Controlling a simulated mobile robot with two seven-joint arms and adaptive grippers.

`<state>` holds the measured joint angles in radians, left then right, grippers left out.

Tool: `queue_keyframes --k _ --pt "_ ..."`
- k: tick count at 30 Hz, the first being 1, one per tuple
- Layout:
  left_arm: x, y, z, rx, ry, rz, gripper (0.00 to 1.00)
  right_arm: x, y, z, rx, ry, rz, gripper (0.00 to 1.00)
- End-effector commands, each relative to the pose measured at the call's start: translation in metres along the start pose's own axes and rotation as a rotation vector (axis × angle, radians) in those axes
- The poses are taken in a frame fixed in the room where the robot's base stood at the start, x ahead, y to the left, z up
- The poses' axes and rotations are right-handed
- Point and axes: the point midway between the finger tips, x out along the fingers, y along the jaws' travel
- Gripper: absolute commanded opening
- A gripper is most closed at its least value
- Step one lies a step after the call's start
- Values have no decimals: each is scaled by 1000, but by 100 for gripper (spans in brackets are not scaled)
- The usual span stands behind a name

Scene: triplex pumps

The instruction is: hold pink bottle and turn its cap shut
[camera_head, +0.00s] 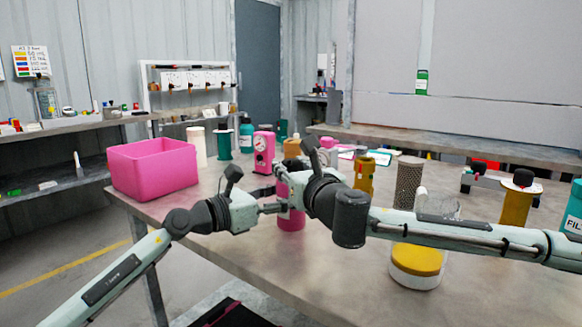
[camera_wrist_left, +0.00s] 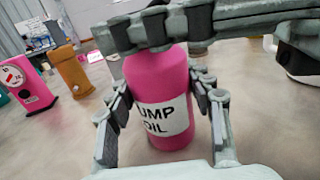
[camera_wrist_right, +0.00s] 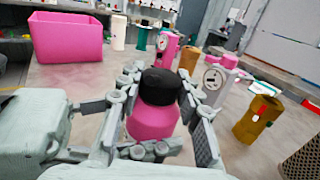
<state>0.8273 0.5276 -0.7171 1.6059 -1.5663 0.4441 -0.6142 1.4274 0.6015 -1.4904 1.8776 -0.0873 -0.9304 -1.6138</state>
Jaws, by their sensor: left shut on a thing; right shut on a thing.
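The pink bottle (camera_head: 291,212) stands upright on the table, with a white label reading "UMP OIL" in the left wrist view (camera_wrist_left: 165,112). My left gripper (camera_wrist_left: 162,92) is shut on the bottle's body, one finger on each side. The black cap (camera_wrist_right: 160,86) sits on top of the bottle. My right gripper (camera_wrist_right: 158,90) is shut on the cap, its fingers on either side. Whether the cap is fully tight cannot be told.
A pink bin (camera_head: 153,170) stands at the table's left. A pink gauge box (camera_head: 264,152), an ochre part (camera_head: 364,174) and a dark mesh cylinder (camera_head: 408,182) stand behind. A yellow-lidded jar (camera_head: 416,264) is at front right. The table in front of the bottle is clear.

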Motion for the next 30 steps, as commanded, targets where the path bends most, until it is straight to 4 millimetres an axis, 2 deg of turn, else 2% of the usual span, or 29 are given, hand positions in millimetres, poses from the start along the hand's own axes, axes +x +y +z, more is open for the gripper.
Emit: queue_keyframes --k 1,3,14,30 --pt "0 0 0 0 0 1 18 0 0 0 0 0 -1 12" --pt "0 0 0 0 0 1 18 0 0 0 0 0 -1 5" --pt "0 0 0 0 0 0 18 1 1 0 1 -1 -77 4" --pt "0 -1 0 0 1 -1 18 1 1 0 1 0 -468 4"
